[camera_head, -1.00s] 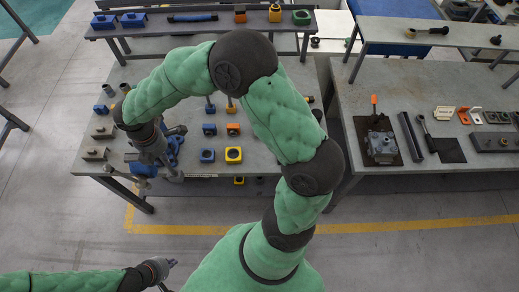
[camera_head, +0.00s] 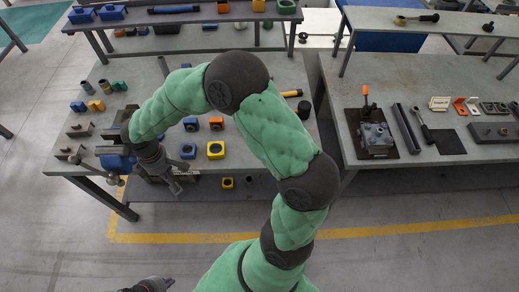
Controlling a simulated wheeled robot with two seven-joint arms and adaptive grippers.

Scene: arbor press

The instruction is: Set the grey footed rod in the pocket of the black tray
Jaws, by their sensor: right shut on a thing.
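My right gripper (camera_head: 176,181) points down over the front edge of the left workbench, just right of the blue vise (camera_head: 117,163). It is shut on a small grey thing, which I take to be the grey footed rod; the gripper and arm hide most of it.
Blue and yellow square blocks (camera_head: 216,150) sit right of the gripper on the left bench (camera_head: 270,170). The right bench (camera_head: 440,85) holds an arbor press (camera_head: 375,135). A floor gap separates the benches.

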